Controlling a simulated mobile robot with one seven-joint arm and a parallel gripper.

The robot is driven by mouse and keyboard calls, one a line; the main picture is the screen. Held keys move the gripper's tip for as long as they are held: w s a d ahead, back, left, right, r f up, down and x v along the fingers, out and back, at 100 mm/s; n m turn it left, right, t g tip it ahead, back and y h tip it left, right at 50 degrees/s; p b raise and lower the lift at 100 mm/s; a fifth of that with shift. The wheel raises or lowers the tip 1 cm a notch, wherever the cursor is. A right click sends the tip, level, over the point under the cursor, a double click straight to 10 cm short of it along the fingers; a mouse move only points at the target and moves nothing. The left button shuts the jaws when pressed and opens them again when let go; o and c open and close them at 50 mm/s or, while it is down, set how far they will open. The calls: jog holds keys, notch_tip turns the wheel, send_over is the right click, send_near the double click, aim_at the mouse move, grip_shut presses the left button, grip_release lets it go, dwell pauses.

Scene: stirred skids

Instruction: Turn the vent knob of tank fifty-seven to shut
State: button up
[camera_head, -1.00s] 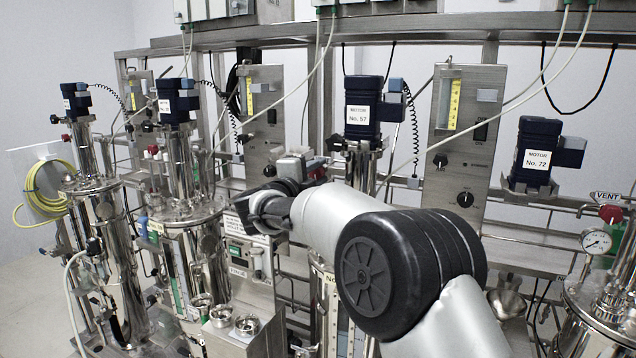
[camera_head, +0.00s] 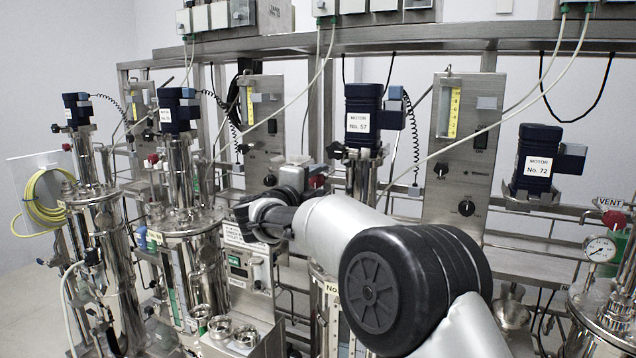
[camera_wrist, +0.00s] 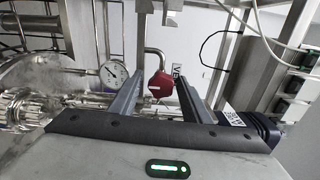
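A red vent knob (camera_wrist: 158,86) stands between the two fingers of my gripper (camera_wrist: 163,79) in the wrist view. The fingers are open, with visible gaps on both sides of the knob. A partly hidden VENT label (camera_wrist: 177,70) is behind it. In the head view, a red knob (camera_head: 317,181) shows just left of the motor marked No. 57 (camera_head: 362,122), partly covered by my arm's end. The tank below that motor (camera_head: 361,178) is mostly hidden by my arm. My fingertips cannot be made out in the head view.
A pressure gauge (camera_wrist: 113,73) is left of the knob in the wrist view. Another red vent knob (camera_head: 614,218) and gauge (camera_head: 599,248) are at far right, near motor No. 72 (camera_head: 537,160). Steel columns, pipes and cables crowd around my arm.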

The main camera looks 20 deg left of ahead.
jog(key=shift+s+r, duration=0.1)
jog(key=s+a, duration=0.1)
jog(key=s, duration=1.6)
jog(key=shift+a+p, duration=0.15)
jog(key=shift+p, duration=0.25)
